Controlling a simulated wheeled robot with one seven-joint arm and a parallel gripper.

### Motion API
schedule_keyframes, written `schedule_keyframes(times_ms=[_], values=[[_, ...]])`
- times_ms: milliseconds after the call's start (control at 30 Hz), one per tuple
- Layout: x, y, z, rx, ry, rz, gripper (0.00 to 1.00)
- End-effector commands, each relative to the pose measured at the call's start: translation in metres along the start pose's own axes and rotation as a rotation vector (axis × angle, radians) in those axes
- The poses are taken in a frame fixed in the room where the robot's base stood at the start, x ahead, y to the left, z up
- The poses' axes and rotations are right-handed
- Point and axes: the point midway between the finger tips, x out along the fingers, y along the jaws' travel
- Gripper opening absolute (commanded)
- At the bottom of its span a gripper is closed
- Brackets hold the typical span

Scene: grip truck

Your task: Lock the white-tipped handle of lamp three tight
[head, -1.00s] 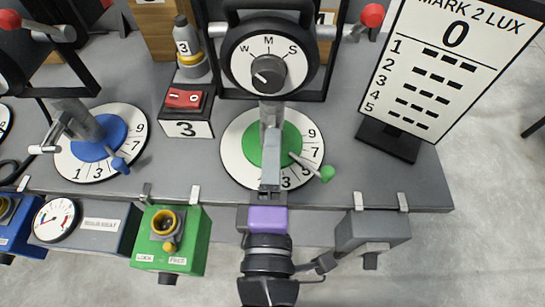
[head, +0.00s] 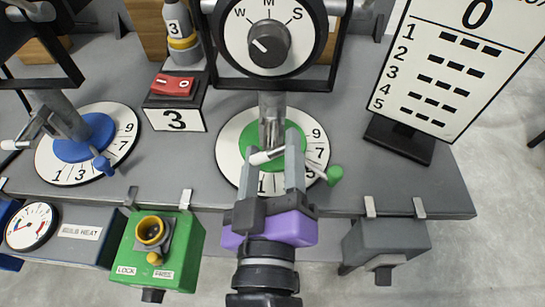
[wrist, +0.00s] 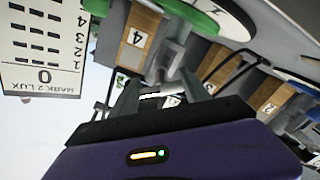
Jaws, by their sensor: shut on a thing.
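Lamp three has a round W-M-S dial head (head: 268,45) on a grey post over a green and white numbered disc (head: 229,160). Its white-tipped handle (head: 259,158) is low on the post, with the white end pointing left. My gripper (head: 272,152), with a purple body, reaches up from the bench's front edge. Its two grey fingers are on either side of the handle and shut on it. In the wrist view the white tip (wrist: 150,96) shows between the fingers. The fingers hide part of the handle and the disc.
A green-tipped pointer (head: 334,175) sticks out right of the disc. A red switch (head: 174,85) marked 3 stands left. A blue-disc lamp (head: 85,140) is further left. A green LOCK/FREE box (head: 157,250) and a grey box (head: 385,245) hang at the front edge.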

Motion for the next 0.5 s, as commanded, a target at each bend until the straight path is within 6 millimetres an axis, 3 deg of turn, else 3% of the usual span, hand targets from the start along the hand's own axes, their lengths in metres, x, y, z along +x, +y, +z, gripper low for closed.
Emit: schedule_keyframes(times_ms=[500], values=[[0.0001, -0.0038, 0.0020, 0.376, -0.003, -0.001, 0.14]])
